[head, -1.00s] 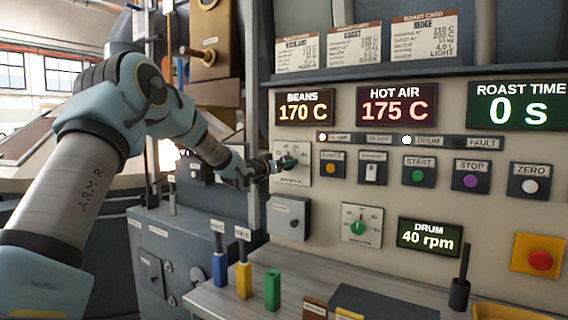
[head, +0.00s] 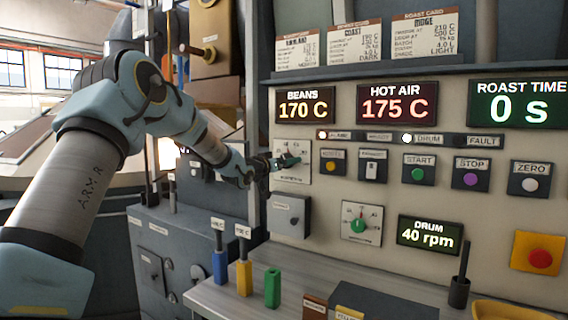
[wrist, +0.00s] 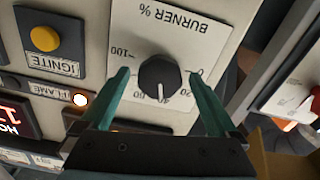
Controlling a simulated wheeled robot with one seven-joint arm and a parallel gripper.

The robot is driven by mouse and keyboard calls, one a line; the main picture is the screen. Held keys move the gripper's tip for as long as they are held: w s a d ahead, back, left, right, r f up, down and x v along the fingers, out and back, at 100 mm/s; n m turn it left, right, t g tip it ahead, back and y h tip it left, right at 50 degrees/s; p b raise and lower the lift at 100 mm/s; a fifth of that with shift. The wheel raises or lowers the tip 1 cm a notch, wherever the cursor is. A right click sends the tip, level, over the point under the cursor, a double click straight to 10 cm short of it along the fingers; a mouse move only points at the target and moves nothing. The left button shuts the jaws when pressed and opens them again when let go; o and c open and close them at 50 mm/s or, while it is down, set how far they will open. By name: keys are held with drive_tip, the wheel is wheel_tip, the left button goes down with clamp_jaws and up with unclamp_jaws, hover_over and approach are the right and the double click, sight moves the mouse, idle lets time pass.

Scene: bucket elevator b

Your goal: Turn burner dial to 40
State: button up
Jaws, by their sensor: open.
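The burner dial (wrist: 159,78) is a round black knob with a white pointer line on a pale plate marked BURNER % (wrist: 184,35), upside down in the wrist view. Its pointer points down in that picture, toward the small numerals near 40; the exact reading is hard to tell. My gripper (wrist: 159,73) is open, with one teal finger on each side of the knob. Gaps show between the fingers and the knob. In the head view my gripper (head: 288,161) is at the burner plate (head: 294,175) and hides the knob.
A yellow IGNITE button (wrist: 44,38) and a lit FLAME lamp (wrist: 80,99) are beside the plate. Below it in the head view are a grey box (head: 289,215) and a green drum dial (head: 359,225). Coloured handles (head: 244,277) stand on the ledge.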

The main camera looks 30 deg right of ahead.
drive_tip(key=b+v, duration=0.3)
drive_tip(key=v, duration=0.8)
drive_tip(key=shift+b, duration=0.4)
